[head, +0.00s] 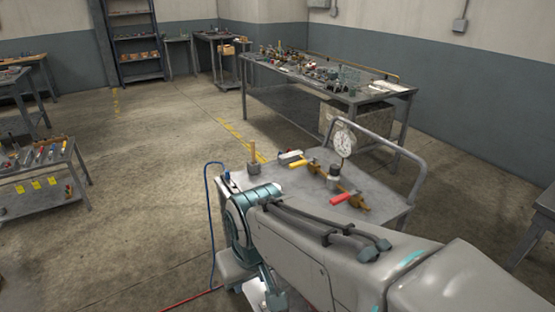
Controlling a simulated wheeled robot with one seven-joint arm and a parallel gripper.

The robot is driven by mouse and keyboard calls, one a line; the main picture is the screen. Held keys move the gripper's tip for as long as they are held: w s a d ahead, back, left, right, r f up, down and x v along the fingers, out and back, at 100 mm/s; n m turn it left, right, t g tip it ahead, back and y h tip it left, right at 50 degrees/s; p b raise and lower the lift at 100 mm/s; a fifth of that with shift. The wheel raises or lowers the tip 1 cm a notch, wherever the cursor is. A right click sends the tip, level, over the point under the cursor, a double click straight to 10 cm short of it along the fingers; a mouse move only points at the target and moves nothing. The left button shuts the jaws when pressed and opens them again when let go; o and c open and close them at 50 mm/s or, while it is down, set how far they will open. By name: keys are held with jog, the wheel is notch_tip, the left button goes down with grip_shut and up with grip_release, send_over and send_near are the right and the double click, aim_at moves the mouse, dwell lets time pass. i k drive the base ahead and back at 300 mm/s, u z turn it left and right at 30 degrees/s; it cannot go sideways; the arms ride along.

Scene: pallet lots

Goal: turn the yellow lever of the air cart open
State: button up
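The air cart (285,192) is a grey cart with a bent tube handle at its right side. The yellow lever (299,164) lies near the far edge of its top, beside a small pale block. A red lever (341,198) sits nearer on a brass-coloured pipe (352,200). A round white gauge (343,142) stands upright behind the pipe. My arm comes in from the lower right and covers the near left part of the cart. The fingers of my gripper do not show, so I cannot see how they lie relative to the yellow lever.
A wooden-handled tool (253,158) stands on the cart's far left. A blue hose (209,205) hangs at the left edge. A cluttered workbench (350,100) is behind. A low tool bench (40,200) stands at the left; open floor lies between.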

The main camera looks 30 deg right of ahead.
aim_at(301, 163)
jog(key=k, duration=0.25)
jog(key=u, duration=0.7)
jog(key=i, duration=2.95)
jog(key=z, duration=3.25)
jog(key=i, duration=0.45)
